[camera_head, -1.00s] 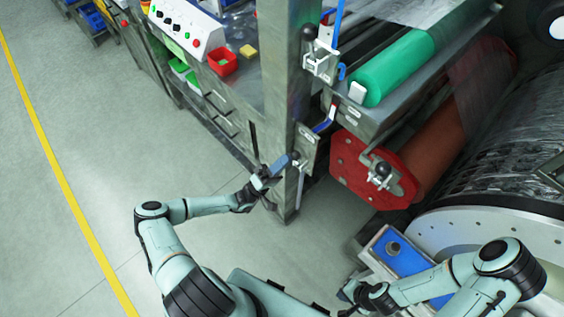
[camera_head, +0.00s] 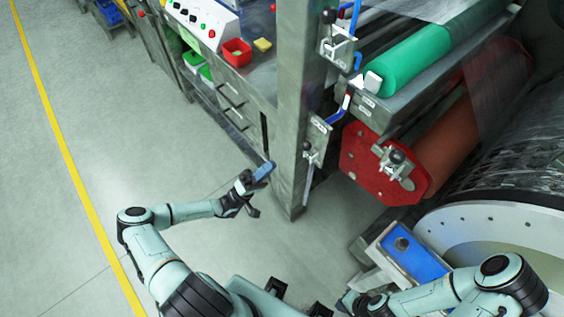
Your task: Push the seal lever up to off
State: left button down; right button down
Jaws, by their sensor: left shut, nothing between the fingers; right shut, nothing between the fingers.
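On the grey steel post (camera_head: 291,120) a lower bracket carries a small black-knobbed lever (camera_head: 307,147). A blue-handled lever (camera_head: 342,109) slants up and right beside that bracket. A higher bracket carries another black-knobbed lever (camera_head: 330,17). No label is readable, so I cannot tell which is the seal lever. My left gripper (camera_head: 266,170) is shut and empty, left of the post and apart from the lower bracket, a little below its knob in the picture. My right gripper (camera_head: 347,303) is low in the picture, far from the levers, its fingers partly hidden.
A green roller (camera_head: 415,58) and a red end plate (camera_head: 380,163) lie right of the post. A blue panel with a round button (camera_head: 412,255) stands near my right arm. A red bin (camera_head: 237,52) sits on the bench at the left. The floor left of the post is clear.

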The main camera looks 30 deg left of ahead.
pick_arm(q)
jog(key=s+a, duration=0.1)
jog(key=s+a+f, duration=0.1)
jog(key=s, duration=0.1)
jog(key=shift+s+a+b, duration=0.25)
jog(key=shift+a+b, duration=0.05)
dwell(0.3)
